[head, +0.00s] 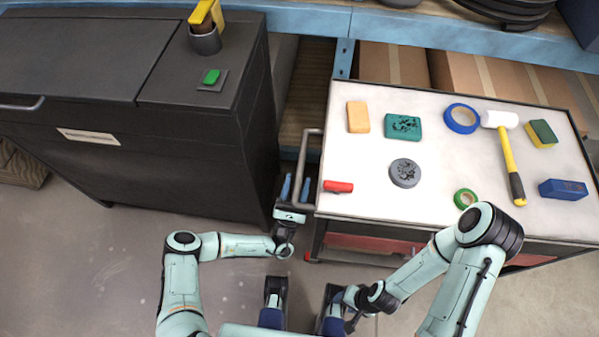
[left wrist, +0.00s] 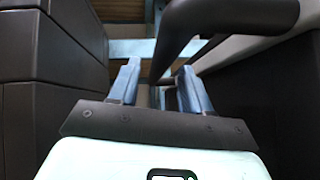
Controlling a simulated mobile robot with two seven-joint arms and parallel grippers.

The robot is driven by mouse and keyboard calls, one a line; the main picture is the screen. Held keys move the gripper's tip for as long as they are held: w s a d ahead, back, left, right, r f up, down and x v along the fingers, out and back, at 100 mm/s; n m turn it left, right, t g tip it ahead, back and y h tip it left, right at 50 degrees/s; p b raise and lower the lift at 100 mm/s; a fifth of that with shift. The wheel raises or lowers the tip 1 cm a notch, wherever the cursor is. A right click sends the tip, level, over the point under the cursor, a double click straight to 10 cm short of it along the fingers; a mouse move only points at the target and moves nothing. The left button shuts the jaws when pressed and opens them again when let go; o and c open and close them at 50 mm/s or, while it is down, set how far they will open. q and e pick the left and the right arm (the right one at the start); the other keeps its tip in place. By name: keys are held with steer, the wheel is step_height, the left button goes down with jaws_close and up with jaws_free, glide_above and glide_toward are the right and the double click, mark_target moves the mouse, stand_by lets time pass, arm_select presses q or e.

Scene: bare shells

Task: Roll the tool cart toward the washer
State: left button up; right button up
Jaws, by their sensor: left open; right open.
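The tool cart (head: 440,200) stands at the right of the head view, with a pale top and a dark frame. Its grey push handle (head: 312,145) sticks out from its left end. My left gripper (head: 295,188) is open at the near end of this handle. In the left wrist view the dark handle bar (left wrist: 178,42) runs across the gap between the blue fingers; contact is not clear. The washer is likely the big dark cabinet (head: 185,160) at the left. My right gripper (head: 353,318) is low in the head view, in front of the cart, open and partly hidden.
On the cart lie a mallet (head: 509,155), a blue tape roll (head: 462,118), a green tape roll (head: 465,198), a red object (head: 338,186), and several blocks and sponges. A blue shelf (head: 420,28) runs behind. Bare floor (head: 95,265) lies in front of the cabinet; a narrow gap separates it from the cart.

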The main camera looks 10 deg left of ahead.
mark_target(299, 174)
arm_select(q)
steer(key=shift+x, duration=1.8)
jaws_close()
steer(key=a+p, duration=0.1)
steer(key=a, duration=0.6)
steer(key=shift+a+p, duration=0.3)
steer(key=shift+p, duration=0.1)
steer(key=shift+y, duration=0.3)
jaws_free()
steer(key=shift+a, duration=0.1)
